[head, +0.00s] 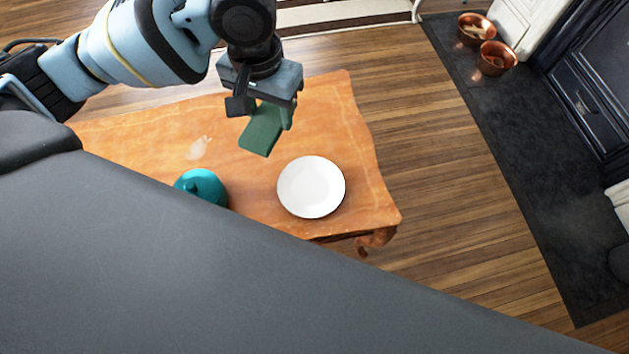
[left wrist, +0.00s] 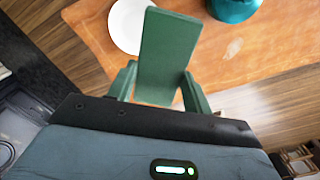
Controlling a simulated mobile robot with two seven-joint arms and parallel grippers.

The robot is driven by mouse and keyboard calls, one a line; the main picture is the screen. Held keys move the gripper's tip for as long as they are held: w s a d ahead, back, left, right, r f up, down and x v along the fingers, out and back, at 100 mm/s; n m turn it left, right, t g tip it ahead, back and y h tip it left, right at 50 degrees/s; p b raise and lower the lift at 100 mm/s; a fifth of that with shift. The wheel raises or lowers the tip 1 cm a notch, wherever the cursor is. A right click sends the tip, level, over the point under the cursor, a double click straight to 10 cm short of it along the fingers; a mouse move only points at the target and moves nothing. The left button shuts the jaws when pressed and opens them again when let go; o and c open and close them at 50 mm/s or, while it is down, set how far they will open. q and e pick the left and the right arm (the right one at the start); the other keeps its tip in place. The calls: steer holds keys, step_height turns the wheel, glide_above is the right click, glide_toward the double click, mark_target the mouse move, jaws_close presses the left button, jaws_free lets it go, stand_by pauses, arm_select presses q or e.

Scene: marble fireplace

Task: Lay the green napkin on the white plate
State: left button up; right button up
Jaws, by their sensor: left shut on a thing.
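The green napkin (head: 261,130) hangs below my left gripper (head: 266,104), which is shut on it. In the left wrist view the napkin (left wrist: 167,45) stands out flat and stiff between the fingers of my left gripper (left wrist: 160,85). The white plate (head: 311,187) is empty on the wooden table, to the lower right of the napkin in the head view. In the left wrist view the napkin covers part of the plate (left wrist: 127,24). The napkin appears held above the table, apart from the plate. My right gripper is not in view.
A teal lidded pot (head: 203,186) stands on the table (head: 340,120) left of the plate; it also shows in the left wrist view (left wrist: 233,8). Two copper pots (head: 495,60) stand on the dark hearth at the upper right.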

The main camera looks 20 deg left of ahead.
arm_select(q)
steer(key=s+d+f+m+p, duration=0.1)
steer(key=s+d+f+p, duration=0.25)
steer(key=s+f, duration=0.45)
steer(key=s+d+f+m+p, duration=0.1)
steer(key=s+d+f+p, duration=0.35)
steer(key=f, duration=0.65)
steer(key=b, duration=0.3)
glide_above(313, 185)
steer(key=s, duration=0.2)
steer(key=shift+w+a+f, duration=0.1)
steer(key=shift+w+f, duration=0.1)
steer(key=shift+f, duration=0.45)
steer(key=shift+w, duration=0.65)
step_height(313, 185, down, 3)
steer(key=shift+w+f+b, duration=0.1)
steer(key=shift+w+b, duration=0.05)
steer(key=shift+b, duration=0.35)
steer(key=shift+f, duration=0.15)
steer(key=shift+f, duration=0.15)
